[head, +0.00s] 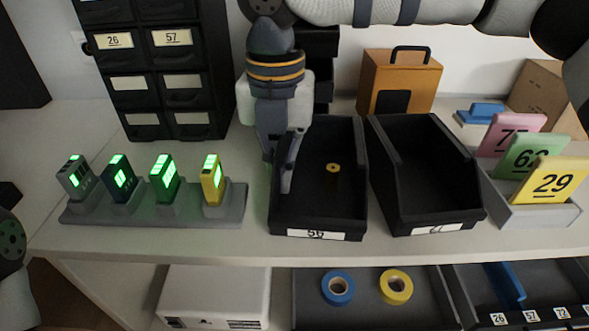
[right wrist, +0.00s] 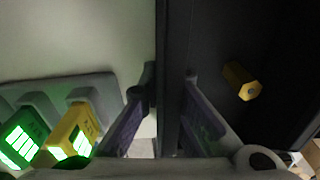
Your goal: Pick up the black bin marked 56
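The black bin marked 56 (head: 345,215) stands upright on the white table, its label at the front edge. My right gripper (head: 280,172) points down at the bin's left wall, one finger outside and one inside. In the right wrist view the fingertips (right wrist: 170,82) lie against both faces of that wall (right wrist: 174,40), so the gripper looks shut on it. A small yellow piece (head: 333,168) lies inside the bin; it also shows in the right wrist view (right wrist: 241,81). My left gripper is not in view.
A second black bin (head: 462,205) stands close on the right. A grey rack (head: 235,217) with several lit devices is on the left. An orange box (head: 418,82) stands behind, and numbered cards (head: 552,181) at right. A lower shelf holds tape rolls (head: 338,288).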

